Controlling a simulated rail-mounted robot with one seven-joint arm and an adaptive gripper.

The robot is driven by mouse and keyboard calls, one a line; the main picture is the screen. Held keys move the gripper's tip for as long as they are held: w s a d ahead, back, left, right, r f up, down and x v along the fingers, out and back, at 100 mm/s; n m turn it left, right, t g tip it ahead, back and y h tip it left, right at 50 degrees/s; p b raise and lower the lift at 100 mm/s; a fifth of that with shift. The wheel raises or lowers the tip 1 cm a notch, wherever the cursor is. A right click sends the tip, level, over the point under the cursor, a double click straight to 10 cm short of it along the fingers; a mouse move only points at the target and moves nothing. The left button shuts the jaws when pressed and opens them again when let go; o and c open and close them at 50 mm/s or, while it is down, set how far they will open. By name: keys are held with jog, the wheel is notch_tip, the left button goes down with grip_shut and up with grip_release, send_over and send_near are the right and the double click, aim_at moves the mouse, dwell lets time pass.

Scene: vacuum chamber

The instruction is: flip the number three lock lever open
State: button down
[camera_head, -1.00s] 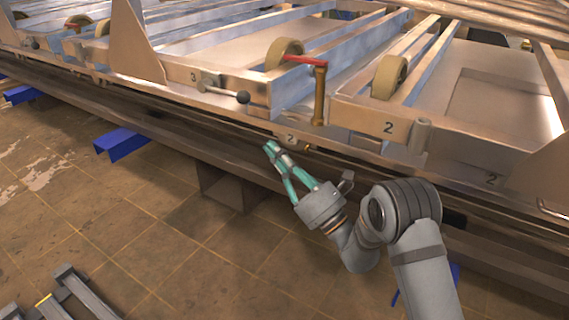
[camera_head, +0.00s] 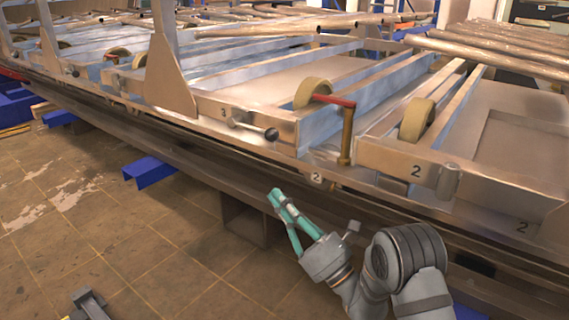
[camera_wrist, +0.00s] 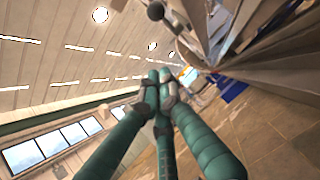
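The number three lock lever (camera_head: 252,127) is a short metal bar with a dark ball knob at its right end. It is mounted on the frame's front plate marked 3, sticking out to the right. A dark ball on a rod (camera_wrist: 156,11) at the top of the wrist view looks like its knob. My gripper (camera_head: 274,195), with teal fingers, is below the knob in the head view, apart from the lever, in front of the frame's lower rail. Its fingertips are together with nothing seen between them, as the wrist view (camera_wrist: 158,76) also shows.
A red-handled crank on a brass post (camera_head: 346,135) stands right of the lever. A plate marked 2 (camera_head: 415,171) is farther right. An upright metal fin (camera_head: 172,75) rises to the left. Blue supports (camera_head: 150,170) stick out below the rail. Open tiled floor lies in front.

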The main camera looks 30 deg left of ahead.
jog(key=w+d+f+t+p, duration=0.1)
jog(key=w+d+f, duration=0.2)
jog(key=w, duration=0.1)
jog(key=shift+d+m, duration=0.3)
jog(key=shift+d, duration=0.1)
jog(key=shift+r+p, duration=0.15)
jog(key=shift+p, duration=0.2)
